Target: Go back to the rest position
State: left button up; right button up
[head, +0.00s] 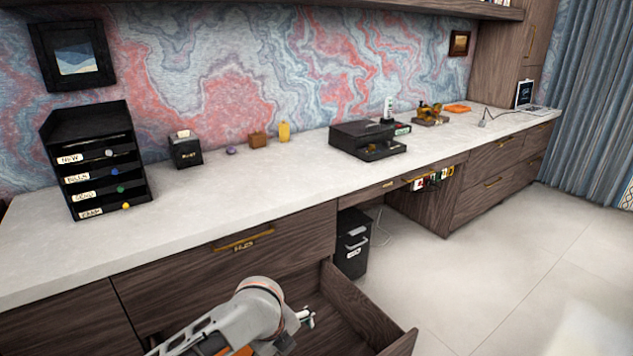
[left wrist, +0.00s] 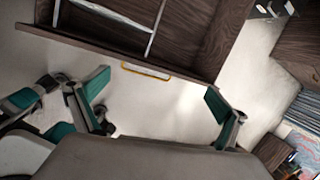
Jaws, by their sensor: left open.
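My left gripper (head: 306,318) reaches in from the bottom of the head view, above the pulled-out drawer (head: 345,310). In the left wrist view my left gripper (left wrist: 157,97) has its two green-padded fingers wide apart with nothing between them. The drawer's front edge and its brass handle (left wrist: 147,71) lie beyond the fingers, apart from them. More green-padded finger parts (left wrist: 45,118) show at the lower left of that view. They look like my right gripper, but its jaw state is unclear. My right gripper does not show in the head view.
The desk top (head: 230,185) carries a black file organizer (head: 95,160), a small black box (head: 185,152) and a black printer-like device (head: 368,141). A black bin (head: 352,245) stands under the desk, behind the open drawer. The floor (head: 490,260) at right is clear.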

pick_arm(q)
jog(key=s+a+f+n+t, duration=0.2)
jog(key=s+a+f+n, duration=0.2)
jog(key=s+n, duration=0.55)
jog(key=s+a+r+n+y, duration=0.1)
jog(key=s+a+n+y, duration=0.3)
jog(key=s+a, duration=0.7)
jog(key=s+a+n+y, duration=0.2)
jog(key=s+a+n, duration=0.4)
jog(key=a, duration=0.8)
jog(key=w+d+f+n+t+h+b, duration=0.15)
jog(key=d+f+t+h+b, duration=0.3)
jog(key=d, duration=0.45)
jog(key=w+d+f+n+t+h+b, duration=0.1)
jog(key=w+d+f+h+b, duration=0.25)
jog(key=d+f+b, duration=0.45)
notch_tip(320, 180, up, 7)
jog(key=s+p, duration=0.1)
jog(key=p, duration=1.7)
jog(key=shift+s+a+r+n+g+y, duration=0.2)
jog(key=shift+s+a+n+g+y, duration=0.15)
jog(key=shift+s+a, duration=0.1)
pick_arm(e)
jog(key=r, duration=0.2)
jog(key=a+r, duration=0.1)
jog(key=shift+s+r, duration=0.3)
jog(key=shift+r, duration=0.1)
